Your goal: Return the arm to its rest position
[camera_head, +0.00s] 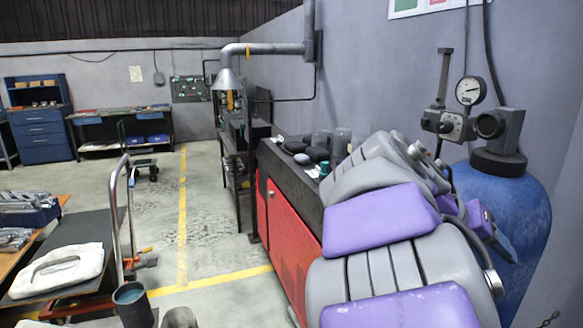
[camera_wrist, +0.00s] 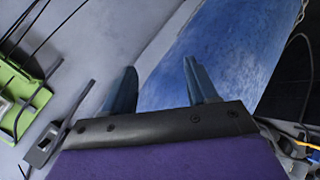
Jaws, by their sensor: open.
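My arm, with grey and purple links, is folded across the right of the head view. My gripper (camera_wrist: 160,82) shows in the wrist view with its two blue-grey fingers apart and nothing between them. In the head view the gripper (camera_head: 504,246) is partly hidden behind my arm links, at the right, in front of a large blue cylinder (camera_head: 528,203). The blue cylinder also fills much of the wrist view (camera_wrist: 222,45) behind the fingers. I cannot tell how wide the gap to it is.
A red cabinet (camera_head: 288,237) with a dark top stands just beyond my arm. A pressure gauge (camera_head: 470,90) and valve are above the blue cylinder. A cart with a metal handle (camera_head: 112,205) is at left. Clear floor with yellow lines (camera_head: 182,225) runs between. A green object (camera_wrist: 14,92) shows at the wrist view's left.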

